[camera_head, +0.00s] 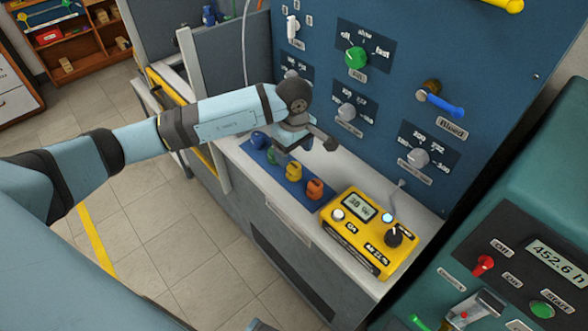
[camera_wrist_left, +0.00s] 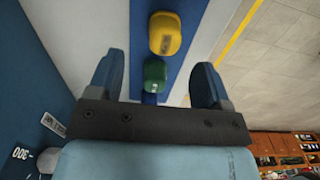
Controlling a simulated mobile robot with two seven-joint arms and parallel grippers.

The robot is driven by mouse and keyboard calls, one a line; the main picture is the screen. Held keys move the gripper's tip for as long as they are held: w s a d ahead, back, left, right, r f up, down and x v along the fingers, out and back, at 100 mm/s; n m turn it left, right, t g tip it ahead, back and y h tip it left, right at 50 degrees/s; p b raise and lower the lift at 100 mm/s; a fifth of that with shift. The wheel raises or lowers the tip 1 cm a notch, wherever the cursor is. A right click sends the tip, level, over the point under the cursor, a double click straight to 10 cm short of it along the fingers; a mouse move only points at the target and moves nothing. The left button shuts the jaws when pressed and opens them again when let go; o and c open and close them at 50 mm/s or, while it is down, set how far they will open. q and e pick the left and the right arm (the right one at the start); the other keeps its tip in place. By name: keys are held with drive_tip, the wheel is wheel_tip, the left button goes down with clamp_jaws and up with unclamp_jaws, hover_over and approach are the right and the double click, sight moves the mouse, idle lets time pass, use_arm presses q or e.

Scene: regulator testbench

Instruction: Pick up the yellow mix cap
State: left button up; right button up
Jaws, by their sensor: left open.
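The yellow mix cap (camera_head: 293,171) stands on a dark blue strip on the light bench ledge, between the green cap (camera_head: 271,157) and the orange cap (camera_head: 314,189). In the left wrist view the yellow cap (camera_wrist_left: 165,33) with its label lies just beyond my fingertips. My left gripper (camera_head: 306,150) is open and empty above the row of caps. In the left wrist view the green cap (camera_wrist_left: 155,75) shows between the fingers of my left gripper (camera_wrist_left: 157,77). My right gripper is not in view.
A blue cap (camera_head: 258,141) stands at the far end of the row. A yellow control box (camera_head: 366,233) sits on the ledge to the right. The blue panel (camera_head: 400,90) with knobs rises behind the ledge. A green machine (camera_head: 535,200) stands at the right.

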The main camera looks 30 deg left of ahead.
sight(294, 165)
use_arm(q)
drive_tip(key=f, duration=0.4)
drive_tip(key=shift+s+d+f, duration=0.15)
drive_tip(key=shift+s+f, duration=0.05)
drive_tip(key=shift+s, duration=0.15)
drive_tip(key=shift+f, duration=0.4)
drive_tip(key=c, duration=1)
